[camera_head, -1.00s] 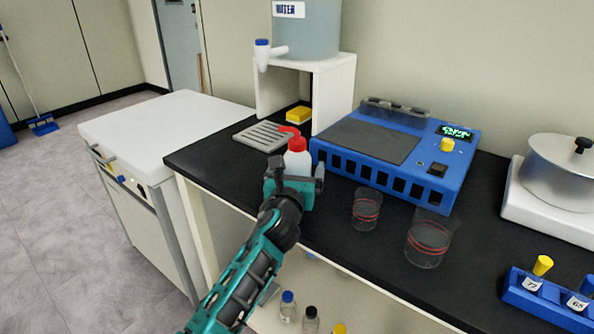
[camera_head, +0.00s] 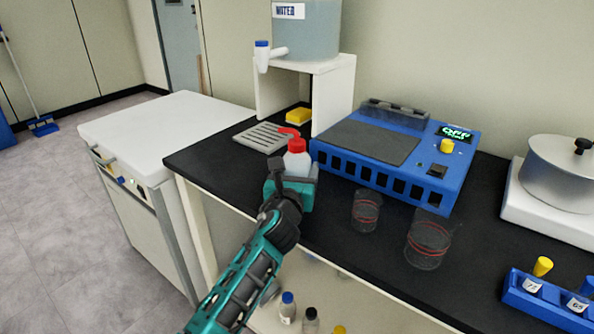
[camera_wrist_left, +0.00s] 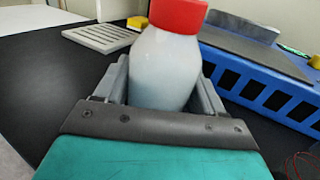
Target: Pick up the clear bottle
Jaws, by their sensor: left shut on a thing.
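The clear bottle (camera_head: 297,161) is a translucent wash bottle with a red cap and red spout. It stands upright at the left part of the black bench, in front of the grey drip grate. My left gripper (camera_head: 291,182) is shut on the bottle from the front. In the left wrist view the bottle (camera_wrist_left: 165,70) sits between the two grey fingers of the gripper (camera_wrist_left: 163,92). Its lower part is hidden behind the gripper body. Whether its base touches the bench is hidden. My right gripper is not in view.
The blue machine (camera_head: 393,155) stands right of the bottle. Two glass beakers, one small (camera_head: 366,211) and one larger (camera_head: 428,240), stand in front of it. A water tank (camera_head: 307,30) on a white stand (camera_head: 330,92) and a yellow sponge (camera_head: 299,115) are behind.

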